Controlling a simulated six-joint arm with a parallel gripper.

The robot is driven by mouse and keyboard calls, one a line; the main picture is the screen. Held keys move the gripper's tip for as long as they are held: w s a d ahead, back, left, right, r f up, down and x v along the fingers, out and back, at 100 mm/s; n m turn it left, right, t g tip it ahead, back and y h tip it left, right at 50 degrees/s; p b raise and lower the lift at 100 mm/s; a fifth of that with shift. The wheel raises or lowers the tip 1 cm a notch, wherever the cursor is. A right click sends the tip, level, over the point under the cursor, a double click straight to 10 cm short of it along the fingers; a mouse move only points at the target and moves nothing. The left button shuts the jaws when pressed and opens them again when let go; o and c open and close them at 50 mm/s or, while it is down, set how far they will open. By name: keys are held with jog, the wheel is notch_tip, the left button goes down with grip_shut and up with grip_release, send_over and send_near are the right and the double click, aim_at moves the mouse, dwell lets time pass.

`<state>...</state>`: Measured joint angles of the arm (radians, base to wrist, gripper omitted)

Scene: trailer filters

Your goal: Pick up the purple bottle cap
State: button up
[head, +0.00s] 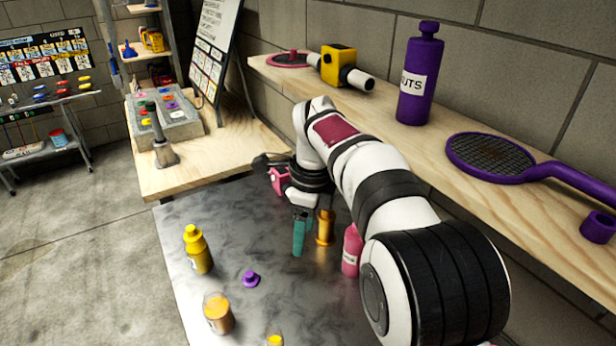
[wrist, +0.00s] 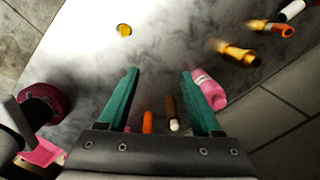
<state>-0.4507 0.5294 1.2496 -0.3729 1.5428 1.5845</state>
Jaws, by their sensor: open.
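I cannot make out the purple cap in the wrist view.
A yellow bottle (head: 198,250), an orange jar (head: 218,313), a gold-coloured item (head: 325,227) and a pink bottle (head: 351,250) stand around the table. The wooden shelf (head: 460,122) at right carries a purple bottle (head: 420,75) and a purple racket (head: 492,158). Bare tabletop surrounds the cap.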

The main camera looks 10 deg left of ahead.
jog(key=w+a+f+m, duration=0.3)
jog(key=a+f, duration=0.1)
jog(key=a, duration=0.3)
jog(key=m, duration=0.3)
send_near(249, 275)
jog(key=f, duration=0.6)
jog(key=a+f, duration=0.1)
jog(key=f, duration=0.2)
jog(key=shift+w+f, duration=0.1)
jog(key=shift+w, duration=0.1)
jog(key=shift+c, duration=0.2)
grip_shut()
